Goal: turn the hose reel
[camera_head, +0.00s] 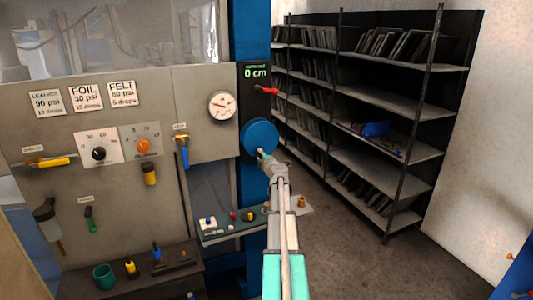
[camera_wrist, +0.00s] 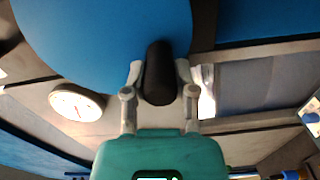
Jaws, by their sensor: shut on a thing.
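The hose reel shows as a round blue disc (camera_head: 260,135) on the blue post, right of the panel in the head view. It also fills the upper left of the wrist view (camera_wrist: 90,40). A dark rounded handle (camera_wrist: 159,85) stands out from the disc near its lower right edge in the wrist view. My gripper (camera_head: 262,156) is at the lower part of the disc. In the wrist view its two fingers (camera_wrist: 160,70) are shut on the handle, one on each side. The handle is mostly hidden in the head view.
A display (camera_head: 256,72) reading "0 cm" and a red lever (camera_head: 266,91) sit above the disc. A round gauge (camera_head: 222,106) is to its left. A small control shelf (camera_head: 232,226) juts out below. Dark shelving (camera_head: 400,103) stands behind, with open floor before it.

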